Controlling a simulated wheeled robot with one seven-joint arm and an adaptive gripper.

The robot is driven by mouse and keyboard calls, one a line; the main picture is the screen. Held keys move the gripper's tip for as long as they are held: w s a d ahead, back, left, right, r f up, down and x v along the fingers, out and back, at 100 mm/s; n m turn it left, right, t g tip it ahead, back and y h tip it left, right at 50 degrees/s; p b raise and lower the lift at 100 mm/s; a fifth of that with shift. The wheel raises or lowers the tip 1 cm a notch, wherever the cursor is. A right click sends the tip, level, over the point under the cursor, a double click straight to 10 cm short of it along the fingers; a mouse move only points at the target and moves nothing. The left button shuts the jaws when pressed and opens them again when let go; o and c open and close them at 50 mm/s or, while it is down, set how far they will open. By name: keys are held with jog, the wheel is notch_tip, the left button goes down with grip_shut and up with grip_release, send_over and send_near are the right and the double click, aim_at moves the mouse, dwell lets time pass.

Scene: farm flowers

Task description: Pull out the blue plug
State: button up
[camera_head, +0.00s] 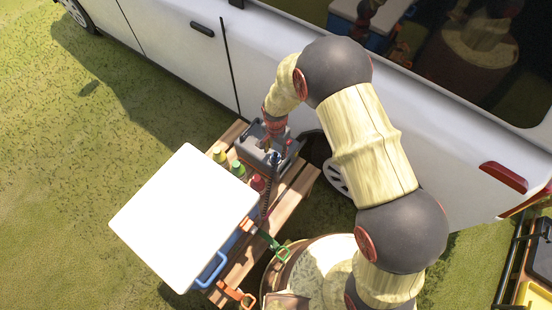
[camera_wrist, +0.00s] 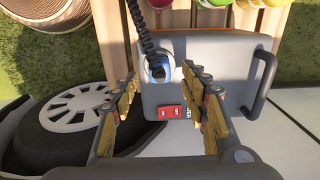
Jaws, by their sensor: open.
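The blue plug (camera_wrist: 157,70) sits in the top of a grey box (camera_wrist: 205,72) in the wrist view. A black coiled cable (camera_wrist: 142,30) runs from it to the top of the picture. My gripper (camera_wrist: 158,78) is open, its yellow fingers on either side of the plug, with gaps visible. I cannot tell how far the fingertips are above it. In the head view my gripper (camera_head: 271,132) reaches down over the grey box (camera_head: 252,137), and my arm hides part of it. The blue plug shows there only as a small patch.
A red switch (camera_wrist: 170,112) is on the box, and a black handle (camera_wrist: 264,83) is at its right. The box stands on a slatted wooden bench (camera_head: 296,190) beside a white van (camera_head: 185,50). Several bottles (camera_head: 238,168) and a white-lidded cooler (camera_head: 185,215) are close by.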

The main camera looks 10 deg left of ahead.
aim_at(276, 153)
jog(key=shift+f+b, duration=0.75)
jog(key=shift+f, duration=1.25)
jog(key=c, duration=1.1)
grip_shut()
jog(key=shift+r+p, duration=0.15)
jog(key=shift+p, duration=0.15)
jog(key=shift+r+p, duration=2.1)
jog(key=shift+r, duration=0.85)
